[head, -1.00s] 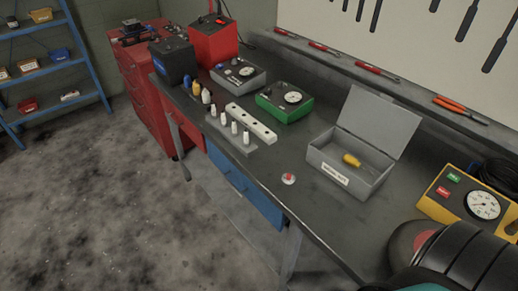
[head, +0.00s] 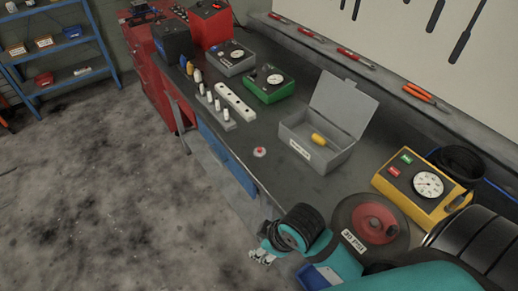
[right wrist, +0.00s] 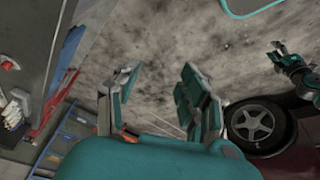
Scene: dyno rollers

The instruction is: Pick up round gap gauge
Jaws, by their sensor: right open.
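A small round disc with a red centre, which looks like the round gap gauge (head: 260,152), lies flat on the grey workbench (head: 325,192) near its front edge, left of the open grey box. My right gripper (head: 262,256) is in front of the bench edge, below and apart from the disc. In the right wrist view my right gripper (right wrist: 157,88) has its fingers apart with nothing between them, over the floor. Another gripper, apparently my left gripper (right wrist: 281,56), shows at the right of that view, too small to judge.
An open grey box (head: 312,155) holds a yellow-handled item (head: 319,139). A yellow gauge unit (head: 418,188) and a dark round part with red centre (head: 373,222) stand at right. A white block (head: 234,99) and small white pieces stand left. Bench around the disc is clear.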

